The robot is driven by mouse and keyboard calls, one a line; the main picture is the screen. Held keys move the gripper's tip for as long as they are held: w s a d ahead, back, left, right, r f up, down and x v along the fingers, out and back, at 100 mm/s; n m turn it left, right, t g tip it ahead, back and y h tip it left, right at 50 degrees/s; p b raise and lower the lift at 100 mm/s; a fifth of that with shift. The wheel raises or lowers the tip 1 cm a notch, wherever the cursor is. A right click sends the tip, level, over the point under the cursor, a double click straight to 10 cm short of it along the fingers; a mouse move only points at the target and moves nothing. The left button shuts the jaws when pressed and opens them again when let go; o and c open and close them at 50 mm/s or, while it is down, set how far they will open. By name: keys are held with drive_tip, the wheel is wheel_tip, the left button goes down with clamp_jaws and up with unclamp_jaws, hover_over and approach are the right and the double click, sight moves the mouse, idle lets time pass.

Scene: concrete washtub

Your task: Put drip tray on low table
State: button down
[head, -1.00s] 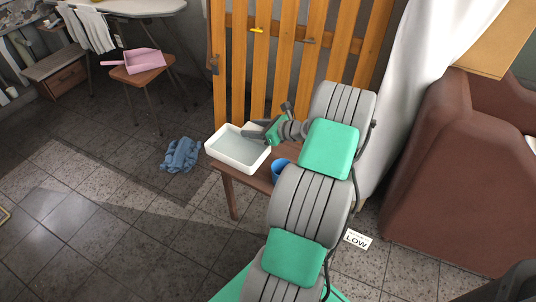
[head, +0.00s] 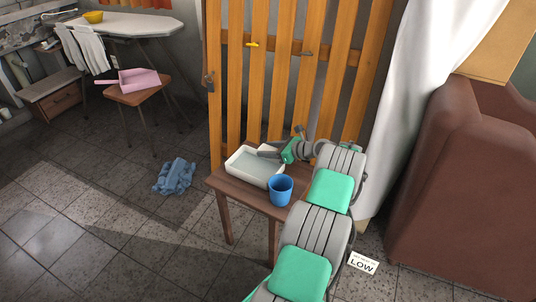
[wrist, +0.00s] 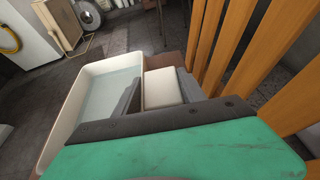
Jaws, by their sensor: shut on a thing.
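The drip tray (head: 240,176) is a white rectangular tray with a pale grey-blue inside. In the head view it sits level on or just above the left back part of the small brown wooden low table (head: 234,191); I cannot tell if its whole base touches. My gripper (head: 268,154) reaches in from the right and is shut on the tray's right side. In the wrist view the tray (wrist: 72,105) lies left of the fingers, with a pale block-like part of its side between them (wrist: 162,88). The tray's underside is hidden.
A blue cup (head: 280,191) stands on the table close to the tray's front right. An orange slatted panel (head: 262,90) rises behind the table. A blue cloth (head: 175,177) lies on the floor to the left. A LOW sign (head: 362,263) is at the right.

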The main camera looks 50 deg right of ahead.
drive_tip(key=shift+r, duration=0.1)
drive_tip(key=c, duration=1.1)
unclamp_jaws()
drive_tip(key=shift+f, duration=0.2)
drive_tip(key=o, duration=0.4)
drive_tip(key=shift+o, duration=0.2)
drive_tip(key=shift+r, duration=0.1)
